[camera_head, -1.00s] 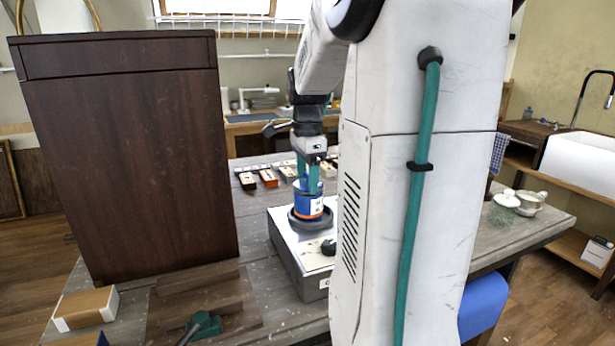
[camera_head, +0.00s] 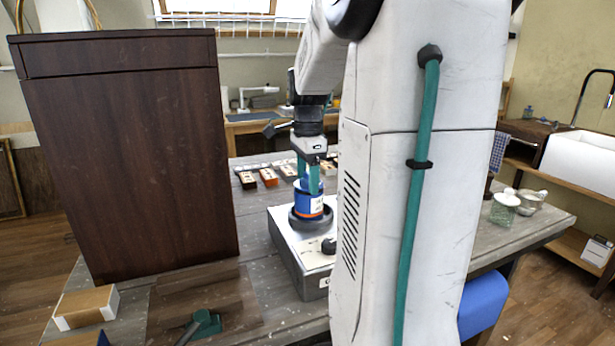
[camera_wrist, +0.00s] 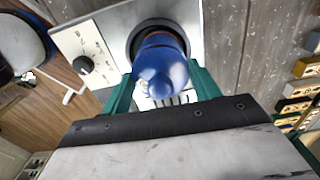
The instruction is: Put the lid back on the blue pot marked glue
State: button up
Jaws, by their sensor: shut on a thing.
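The blue pot (camera_head: 309,204) has an orange band and a white label. It stands upright in a dark round ring on a grey box, and its lettering is too small to read. My gripper (camera_head: 308,187) points down over the pot, its teal fingers shut on the blue lid (camera_wrist: 162,72). In the wrist view, the rounded lid sits between the fingers, in line with the pot's mouth. The lid hides most of the pot there, so I cannot tell whether it is seated on the rim.
The grey box (camera_head: 284,243) has a black knob on its top. A tall dark wooden cabinet (camera_head: 130,150) stands to the left. Several small blocks lie behind the pot. A glass jar (camera_head: 504,208) and a metal pot (camera_head: 530,202) stand at the right.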

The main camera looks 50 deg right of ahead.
dwell(0.3)
jog(key=o, duration=1.3)
jog(key=shift+r, duration=3.5)
grip_shut()
jog(key=shift+f, duration=0.2)
